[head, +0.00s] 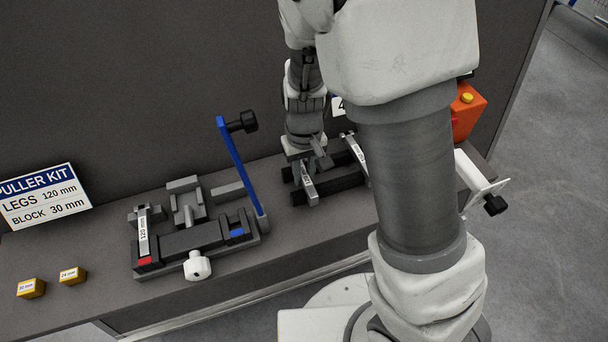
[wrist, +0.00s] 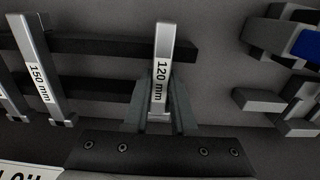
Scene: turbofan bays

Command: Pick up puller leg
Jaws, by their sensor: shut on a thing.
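A silver puller leg with a "120 mm" label (wrist: 162,65) stands between the fingers of my gripper (wrist: 158,112) in the wrist view. My gripper is shut on the leg near its lower end, and the leg lies across the end of a black rack rail. In the head view my gripper (head: 307,165) is over the left end of the dark rack (head: 332,189), with the same leg below it. A "150 mm" leg (wrist: 38,68) rests on the rack to the left in the wrist view. Part of another leg shows beyond it.
A puller fixture (head: 185,240) with a blue upright bar (head: 236,160), a white knob (head: 197,266) and another "120 mm" leg (head: 143,232) stands left. Yellow blocks (head: 72,275) and a kit sign (head: 44,198) are farther left. An orange box (head: 467,110) is at right.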

